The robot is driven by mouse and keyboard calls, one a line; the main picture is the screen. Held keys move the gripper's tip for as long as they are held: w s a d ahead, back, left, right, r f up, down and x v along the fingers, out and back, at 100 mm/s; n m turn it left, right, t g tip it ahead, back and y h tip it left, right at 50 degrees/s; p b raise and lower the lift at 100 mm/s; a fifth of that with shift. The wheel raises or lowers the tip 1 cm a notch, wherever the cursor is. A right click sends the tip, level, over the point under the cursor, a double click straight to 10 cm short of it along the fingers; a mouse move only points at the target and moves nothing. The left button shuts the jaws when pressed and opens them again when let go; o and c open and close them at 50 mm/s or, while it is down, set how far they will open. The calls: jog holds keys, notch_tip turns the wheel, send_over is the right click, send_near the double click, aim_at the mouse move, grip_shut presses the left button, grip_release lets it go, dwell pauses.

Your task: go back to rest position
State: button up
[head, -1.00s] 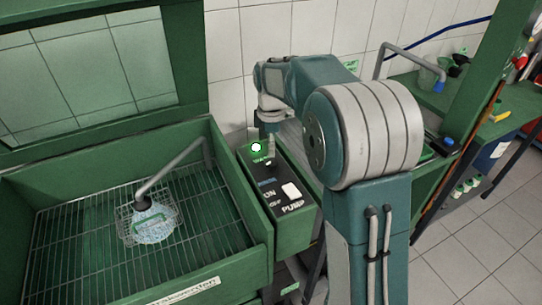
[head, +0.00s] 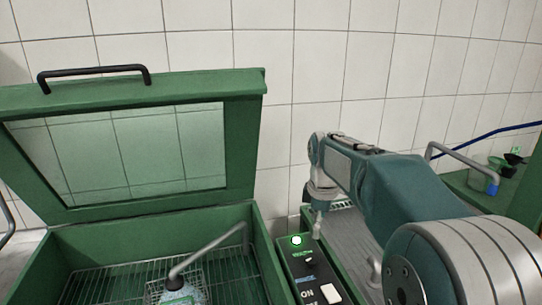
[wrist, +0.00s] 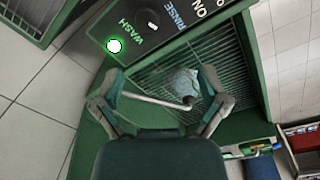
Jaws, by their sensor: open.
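My gripper (wrist: 160,82) is open and empty in the wrist view, its two fingers spread wide apart. It points at the green washer with its wire rack and control panel. In the head view my gripper (head: 317,212) is small and partly hidden, just above the far end of the control panel (head: 309,272). The panel has a lit white button with a green ring (head: 296,240), and the button also shows in the wrist view (wrist: 114,46). My arm reaches in from the lower right.
The washer's windowed lid (head: 130,150) stands open at left. A bent metal spout (head: 208,252) reaches over a wire basket with a pale, wet-looking thing (head: 178,296). A green bench with a second spout (head: 452,150) and small containers stands at right. A tiled wall is behind.

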jog(key=s+r+m+t, duration=0.35)
jog(key=s+m, duration=0.35)
jog(key=s, duration=0.6)
jog(key=s+f+m, duration=0.2)
jog(key=s+m, duration=0.1)
jog(key=s, duration=0.3)
jog(key=s+f+m+t, duration=0.1)
jog(key=s+f+m, duration=0.1)
jog(key=s, duration=0.5)
jog(key=shift+m, duration=0.8)
